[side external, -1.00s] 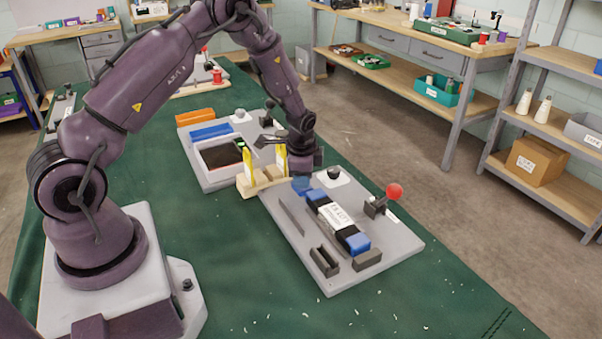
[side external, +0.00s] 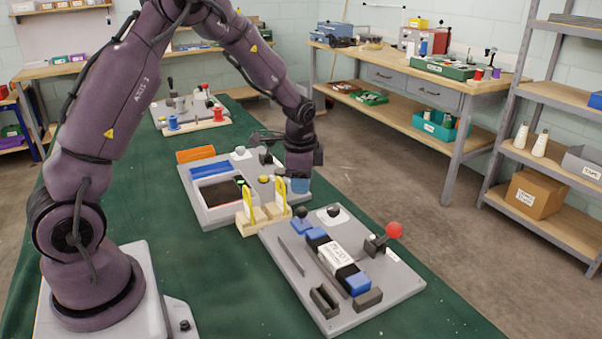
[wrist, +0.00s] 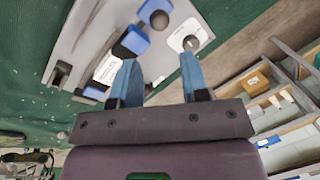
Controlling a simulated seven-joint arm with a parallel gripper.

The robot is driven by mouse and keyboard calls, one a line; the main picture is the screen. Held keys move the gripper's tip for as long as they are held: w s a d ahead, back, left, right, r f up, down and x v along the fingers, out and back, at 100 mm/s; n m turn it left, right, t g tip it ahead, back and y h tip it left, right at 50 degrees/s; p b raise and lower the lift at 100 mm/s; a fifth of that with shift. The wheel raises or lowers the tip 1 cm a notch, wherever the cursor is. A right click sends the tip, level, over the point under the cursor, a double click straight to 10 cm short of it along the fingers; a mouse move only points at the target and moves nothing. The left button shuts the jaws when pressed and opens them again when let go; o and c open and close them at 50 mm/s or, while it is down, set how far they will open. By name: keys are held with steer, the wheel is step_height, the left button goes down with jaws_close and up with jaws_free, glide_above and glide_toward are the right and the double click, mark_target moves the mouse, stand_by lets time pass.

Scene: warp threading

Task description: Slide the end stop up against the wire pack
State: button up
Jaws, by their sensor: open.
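A blue block with a black ball knob (side external: 302,222), which I take for the end stop, stands on the grey fixture plate (side external: 270,236). The wire pack (side external: 332,258) is a black block with a white label, with blue pieces at its ends. The block stands close to the pack's far end; whether they touch is unclear. In the wrist view, the knob (wrist: 158,20) and the pack's label (wrist: 108,68) show beyond the fingers. My gripper (side external: 300,186) is above and behind the knobbed block. Its blue fingers (wrist: 158,68) are spread and hold nothing.
A lever with a red ball (side external: 394,230) stands on the plate's right side. A white pad with a black knob (side external: 335,216) is beside the block. Wooden stands with yellow uprights (side external: 262,213) and a tray plate (side external: 222,205) lie behind. Green mat is free in front.

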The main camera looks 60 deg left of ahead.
steer(key=shift+s+d+r, duration=0.1)
steer(key=shift+d+r, duration=0.05)
steer(key=shift+r, duration=0.6)
